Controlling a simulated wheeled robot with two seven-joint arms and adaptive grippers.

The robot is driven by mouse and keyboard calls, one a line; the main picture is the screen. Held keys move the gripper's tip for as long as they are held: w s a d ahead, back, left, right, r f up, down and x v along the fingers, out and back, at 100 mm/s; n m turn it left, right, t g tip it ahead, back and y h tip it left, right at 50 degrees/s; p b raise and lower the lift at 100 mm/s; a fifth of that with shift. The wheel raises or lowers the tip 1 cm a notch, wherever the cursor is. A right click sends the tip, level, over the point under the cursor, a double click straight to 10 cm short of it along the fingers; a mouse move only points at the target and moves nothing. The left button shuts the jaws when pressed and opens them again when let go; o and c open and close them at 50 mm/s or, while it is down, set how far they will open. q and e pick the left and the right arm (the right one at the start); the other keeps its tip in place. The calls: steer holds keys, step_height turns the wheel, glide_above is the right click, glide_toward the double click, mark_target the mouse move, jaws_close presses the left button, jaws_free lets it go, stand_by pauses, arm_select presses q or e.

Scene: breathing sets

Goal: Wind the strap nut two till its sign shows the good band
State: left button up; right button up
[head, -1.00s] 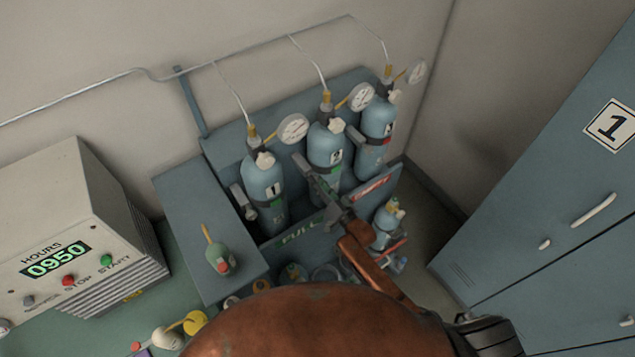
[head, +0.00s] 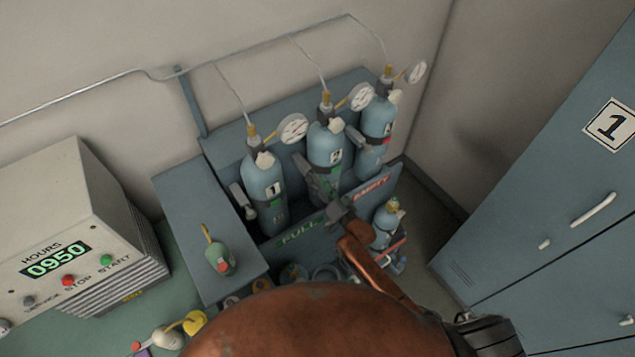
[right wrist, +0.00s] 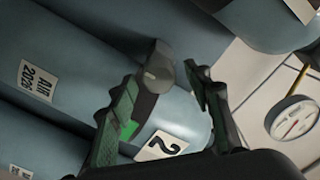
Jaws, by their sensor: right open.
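Cylinder two (head: 325,142) is a blue bottle with a "2" label, in the middle of three in the rack in the head view. Its body and label also show in the right wrist view (right wrist: 185,118). A dark strap crosses it, with a grey rounded strap nut (right wrist: 160,68) on its end. A green sign patch (right wrist: 128,130) shows on the strap beside one finger. My right gripper (head: 318,170) is at cylinder two's strap. In the right wrist view its open fingers (right wrist: 165,85) lie either side of the nut, with a gap at the right finger. My left gripper is out of view.
Cylinder one (head: 264,180) stands left and cylinder three (head: 380,120), with a red strap sign, stands right. White gauges (head: 361,97) and thin pipes rise above them. The rack's front panel (head: 300,232) reads FULL and EMPTY. A blue locker (head: 560,200) stands right.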

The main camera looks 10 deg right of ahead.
steer(key=shift+s+d+f, duration=0.1)
steer(key=shift+s+d, duration=0.05)
steer(key=shift+s, duration=0.15)
steer(key=v, duration=1.1)
steer(key=shift+s, duration=0.15)
